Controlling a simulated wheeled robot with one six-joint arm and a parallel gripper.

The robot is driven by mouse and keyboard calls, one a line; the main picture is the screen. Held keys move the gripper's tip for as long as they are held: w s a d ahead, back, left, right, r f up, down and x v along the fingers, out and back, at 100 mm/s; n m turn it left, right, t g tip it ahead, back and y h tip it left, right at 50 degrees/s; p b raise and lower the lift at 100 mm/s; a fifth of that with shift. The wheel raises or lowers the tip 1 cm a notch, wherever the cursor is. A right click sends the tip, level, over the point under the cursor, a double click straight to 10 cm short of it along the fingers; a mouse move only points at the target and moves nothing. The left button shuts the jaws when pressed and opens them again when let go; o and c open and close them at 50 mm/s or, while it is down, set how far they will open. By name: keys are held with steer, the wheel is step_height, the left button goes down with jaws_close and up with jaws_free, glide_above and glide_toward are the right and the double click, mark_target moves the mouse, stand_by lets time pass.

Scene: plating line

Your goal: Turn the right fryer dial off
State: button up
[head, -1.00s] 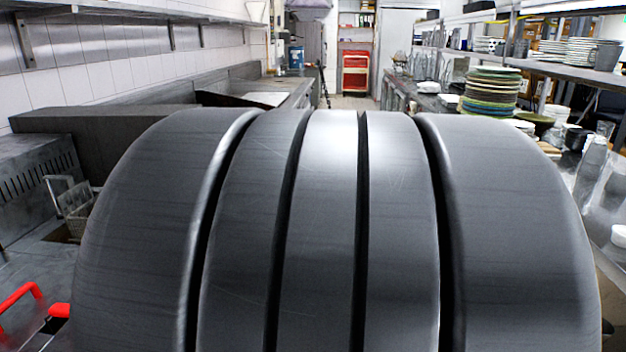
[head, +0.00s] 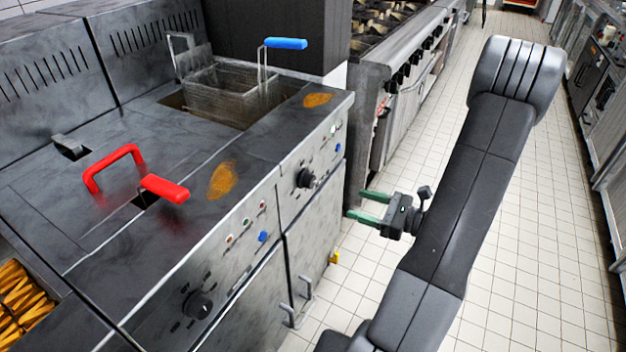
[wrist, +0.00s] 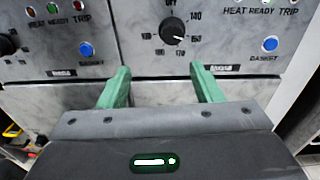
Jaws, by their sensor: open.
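The right fryer dial (head: 305,178) is a round black knob on the steel front panel of the fryer with the blue-handled basket. In the wrist view, the same dial (wrist: 172,30) has its white mark pointing to the lower right, away from the OFF label above it. My gripper (head: 357,205) is open and empty, with green fingers pointing at the panel. In the wrist view, my gripper (wrist: 160,78) has its fingers spread below the dial, one to each side, apart from it.
The left fryer dial (head: 198,305) is nearer in the head view. A blue button (wrist: 270,44) sits right of the right dial. A red basket handle (head: 165,188) and a blue one (head: 286,43) stand over the fryers. Door handles (head: 300,303) stick out below. Tiled floor (head: 520,270) is open at right.

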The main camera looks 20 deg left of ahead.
mark_target(313, 183)
steer(key=shift+m+t+y, duration=0.3)
steer(key=shift+m, duration=0.1)
steer(key=w+a, duration=0.1)
steer(key=a, duration=0.3)
steer(key=w+a, duration=0.1)
steer(key=a, duration=0.9)
steer(key=shift+w+a+f, duration=0.2)
steer(key=shift+w+f, duration=0.15)
steer(key=shift+w, duration=0.05)
steer(key=shift+b, duration=0.3)
steer(key=c, duration=1)
